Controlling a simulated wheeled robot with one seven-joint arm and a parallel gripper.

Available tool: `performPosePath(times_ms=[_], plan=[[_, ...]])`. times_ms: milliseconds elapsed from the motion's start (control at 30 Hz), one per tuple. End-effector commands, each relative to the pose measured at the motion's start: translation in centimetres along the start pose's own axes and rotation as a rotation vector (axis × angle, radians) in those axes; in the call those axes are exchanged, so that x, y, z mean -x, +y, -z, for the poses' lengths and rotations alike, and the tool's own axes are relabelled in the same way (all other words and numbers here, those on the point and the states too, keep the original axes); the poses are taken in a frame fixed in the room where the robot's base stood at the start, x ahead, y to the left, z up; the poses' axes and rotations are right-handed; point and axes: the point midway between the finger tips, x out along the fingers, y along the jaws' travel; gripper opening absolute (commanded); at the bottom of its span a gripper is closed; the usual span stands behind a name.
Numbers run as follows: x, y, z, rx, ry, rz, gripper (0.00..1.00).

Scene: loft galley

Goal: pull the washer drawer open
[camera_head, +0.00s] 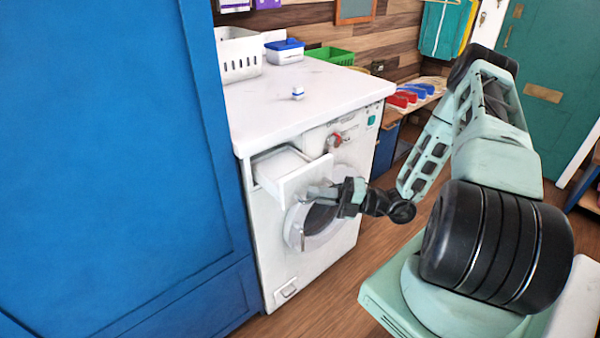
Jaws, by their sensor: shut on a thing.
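The white washer (268,240) stands beside the blue cabinet, under a white worktop. Its drawer (298,182) at the upper left of the front is pulled part of the way out, and its open top shows. My gripper (318,193) reaches in from the right and is shut at the lower edge of the drawer front. The exact grip on the drawer is small and partly hidden by the fingers. The round door (295,232) sits below the drawer, partly covered by my gripper and wrist.
A tall blue cabinet (110,140) closes off the left side. The worktop (300,85) holds a white basket (239,56), a blue tub (285,52), a green basket (330,56) and a small white item (297,93). Wooden floor (335,300) is free before the washer.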

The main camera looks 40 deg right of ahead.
Motion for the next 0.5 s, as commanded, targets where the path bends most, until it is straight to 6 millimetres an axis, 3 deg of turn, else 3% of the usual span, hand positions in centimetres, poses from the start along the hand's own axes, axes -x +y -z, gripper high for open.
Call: performPosePath(times_ms=[133,467,500], plan=[[1.25,0.26,1.17,0.000,-0.002,0.003,0.00],[1.37,0.18,1.30,0.001,-0.002,0.003,0.00],[1.36,0.18,1.29,0.001,-0.002,0.003,0.22]])
